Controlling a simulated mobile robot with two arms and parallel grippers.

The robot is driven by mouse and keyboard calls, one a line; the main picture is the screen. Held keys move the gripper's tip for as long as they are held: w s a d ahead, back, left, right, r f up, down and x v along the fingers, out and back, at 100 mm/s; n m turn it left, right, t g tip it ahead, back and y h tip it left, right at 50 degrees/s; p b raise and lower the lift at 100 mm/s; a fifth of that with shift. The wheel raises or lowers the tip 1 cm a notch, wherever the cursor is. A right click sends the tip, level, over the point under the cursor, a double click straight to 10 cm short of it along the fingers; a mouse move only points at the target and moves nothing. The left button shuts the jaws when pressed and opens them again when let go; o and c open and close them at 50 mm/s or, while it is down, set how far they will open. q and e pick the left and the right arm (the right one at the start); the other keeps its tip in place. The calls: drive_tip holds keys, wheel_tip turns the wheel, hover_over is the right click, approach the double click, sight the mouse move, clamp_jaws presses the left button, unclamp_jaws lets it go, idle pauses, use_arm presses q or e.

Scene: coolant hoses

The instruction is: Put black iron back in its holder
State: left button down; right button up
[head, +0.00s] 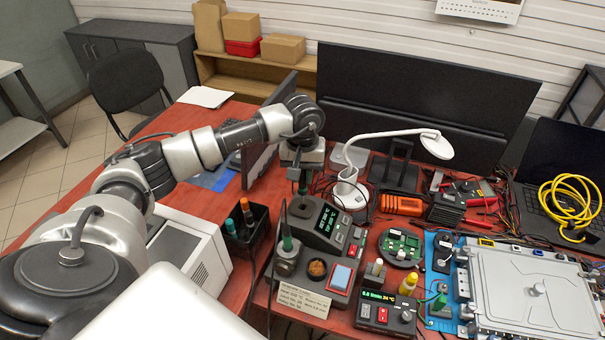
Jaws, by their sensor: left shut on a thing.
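My left gripper (302,166) reaches in from the left and points down over the soldering station (325,226). It is shut on the black iron (303,184), which hangs upright and looks dark with a greenish tint. A grey holder (301,207) stands directly below the iron. The iron's lower end meets the holder's top in the picture; I cannot tell whether it is inside or just above. A second iron with a green handle (286,238) stands in a nearer holder (287,261). My right gripper is not in view.
A white lamp (349,187) stands close to the right of my gripper, with monitors behind. A black bin of tools (247,232) is at left. Cables run around the station.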

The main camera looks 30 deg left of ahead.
sight(302, 189)
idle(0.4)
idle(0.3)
use_arm(q)
drive_tip(key=shift+f+b, duration=0.2)
drive_tip(key=shift+b, duration=0.2)
drive_tip(key=shift+f+b, duration=1.35)
drive_tip(key=shift+b, duration=0.05)
drive_tip(key=shift+f+b, duration=1.05)
drive_tip(key=shift+f, duration=0.1)
drive_tip(key=shift+f+b, duration=0.1)
drive_tip(key=shift+b, duration=0.2)
